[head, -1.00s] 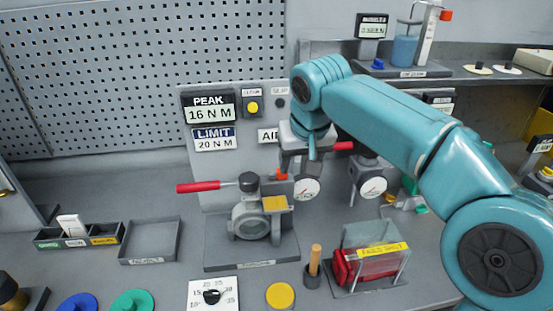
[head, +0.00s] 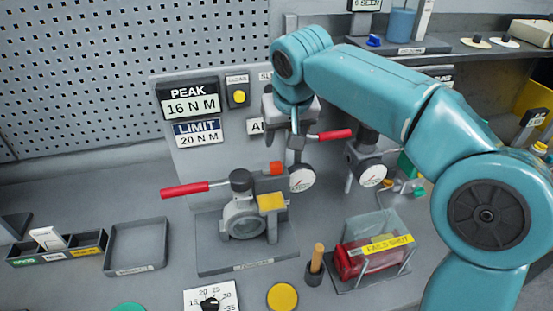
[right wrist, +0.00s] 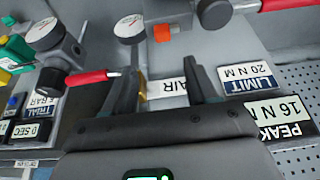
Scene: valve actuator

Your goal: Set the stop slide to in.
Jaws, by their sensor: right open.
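An orange-red block (head: 276,168) sits on the valve rig between the black-topped valve body (head: 243,216) and a round gauge (head: 302,178). It also shows in the right wrist view (right wrist: 162,33). I cannot tell for sure that it is the stop slide; no "in" marking is readable. My right gripper (head: 297,146) hangs in front of the grey panel, above the gauge, and my arm partly hides it in the head view. In the right wrist view my right gripper (right wrist: 160,70) is open and empty, its fingers apart before the AIR label (right wrist: 168,87). My left gripper is not in view.
A red-handled lever (head: 185,188) sticks out left of the valve, and another (head: 334,135) shows right of my gripper. A second gauge (head: 372,175) stands to the right. The PEAK display (head: 190,103) reads 16 N M. An empty tray (head: 138,247) lies at left.

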